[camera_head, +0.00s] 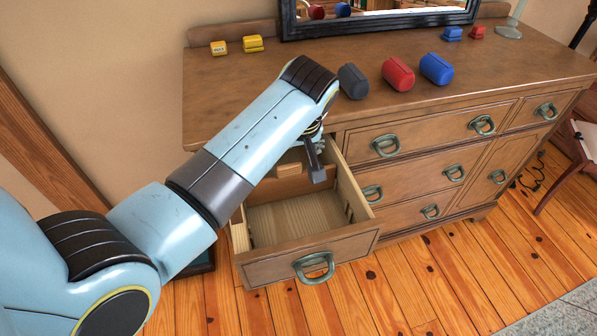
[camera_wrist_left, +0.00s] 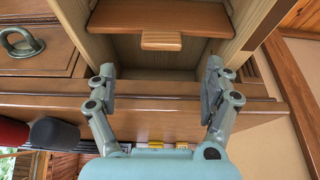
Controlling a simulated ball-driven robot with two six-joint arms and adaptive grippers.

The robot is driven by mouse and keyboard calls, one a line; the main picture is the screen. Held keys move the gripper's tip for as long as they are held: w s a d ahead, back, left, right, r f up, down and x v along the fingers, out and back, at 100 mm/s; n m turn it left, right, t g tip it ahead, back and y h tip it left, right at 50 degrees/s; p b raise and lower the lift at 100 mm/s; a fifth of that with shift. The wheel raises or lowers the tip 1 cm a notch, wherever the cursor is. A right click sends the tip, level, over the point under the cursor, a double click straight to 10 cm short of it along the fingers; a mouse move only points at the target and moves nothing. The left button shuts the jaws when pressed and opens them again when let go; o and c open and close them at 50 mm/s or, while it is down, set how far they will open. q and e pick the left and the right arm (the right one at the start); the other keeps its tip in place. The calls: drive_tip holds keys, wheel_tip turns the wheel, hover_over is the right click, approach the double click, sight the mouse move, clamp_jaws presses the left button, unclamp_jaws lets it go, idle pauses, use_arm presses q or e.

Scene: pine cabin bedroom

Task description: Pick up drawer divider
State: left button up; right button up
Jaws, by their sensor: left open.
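The drawer divider (camera_head: 283,187) is a brown wooden panel with a small raised tab, standing across the open drawer (camera_head: 305,245) near its back. In the left wrist view the divider (camera_wrist_left: 200,21) is at the top, with its tab pointing toward my gripper. My left gripper (camera_head: 315,165) is over the back of the drawer, partly hidden by my arm. In the left wrist view the gripper (camera_wrist_left: 159,78) is open and empty, its two fingers spread wide and apart from the divider. My right gripper is in neither view.
The drawer is pulled out of a wooden dresser (camera_head: 290,85). Dark grey (camera_head: 352,81), red (camera_head: 398,74) and blue (camera_head: 436,68) rolls lie on its top near the arm. Small yellow blocks (camera_head: 253,43) and a mirror (camera_head: 380,22) are at the back. The front part of the drawer is empty.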

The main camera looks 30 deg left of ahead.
sight(289, 167)
use_arm(q)
drive_tip(key=x, duration=0.3)
drive_tip(key=shift+s+a+f, duration=0.2)
drive_tip(key=shift+s+f, duration=0.05)
drive_tip(key=shift+w+f, duration=0.2)
drive_tip(key=shift+f, duration=0.1)
drive_tip(key=x, duration=0.4)
drive_tip(key=shift+w+a+f, duration=0.1)
drive_tip(key=shift+f, duration=0.05)
drive_tip(key=shift+w+f, duration=0.15)
drive_tip(key=shift+f, duration=0.1)
drive_tip(key=shift+c, duration=1.5)
drive_tip(key=c, duration=1.4)
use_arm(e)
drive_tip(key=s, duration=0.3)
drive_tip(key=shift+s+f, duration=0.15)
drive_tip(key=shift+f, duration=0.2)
